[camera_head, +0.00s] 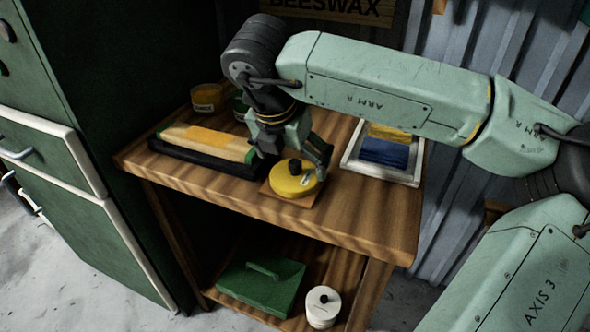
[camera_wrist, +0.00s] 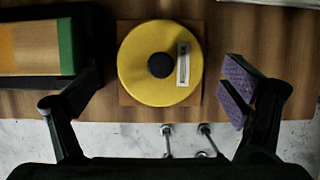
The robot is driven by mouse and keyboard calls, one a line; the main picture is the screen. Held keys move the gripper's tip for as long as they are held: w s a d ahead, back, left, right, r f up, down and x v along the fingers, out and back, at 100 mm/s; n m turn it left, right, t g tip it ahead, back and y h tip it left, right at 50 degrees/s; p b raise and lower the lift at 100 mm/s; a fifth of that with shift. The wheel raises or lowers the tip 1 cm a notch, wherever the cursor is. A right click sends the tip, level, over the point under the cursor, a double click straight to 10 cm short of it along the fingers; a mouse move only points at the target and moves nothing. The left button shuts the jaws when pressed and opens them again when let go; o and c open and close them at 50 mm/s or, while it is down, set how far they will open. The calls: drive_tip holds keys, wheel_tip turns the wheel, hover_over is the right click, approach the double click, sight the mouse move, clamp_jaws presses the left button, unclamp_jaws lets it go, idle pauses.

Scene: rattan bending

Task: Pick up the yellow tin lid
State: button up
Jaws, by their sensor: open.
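The yellow tin lid (camera_head: 293,180) is round with a dark knob in its middle and a small pale label near its edge. It lies on a square brown board (camera_head: 310,200) on the wooden table. In the wrist view the lid (camera_wrist: 135,75) is at the upper middle, knob up. My gripper (camera_head: 293,165) is open and empty above the lid. In the wrist view my gripper's fingers (camera_wrist: 148,98) are spread wide, one on each side of the lid, and neither touches it there. Whatever is under the lid is hidden.
A yellow-topped block with green ends (camera_head: 206,143) on a black base lies close left of the lid. A white tray (camera_head: 352,168) with blue and yellow cloths stands at the right. The table's front edge (camera_head: 335,237) is clear.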

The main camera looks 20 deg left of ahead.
sight(294, 163)
drive_tip(key=shift+x, duration=1.65)
drive_tip(key=c, duration=0.8)
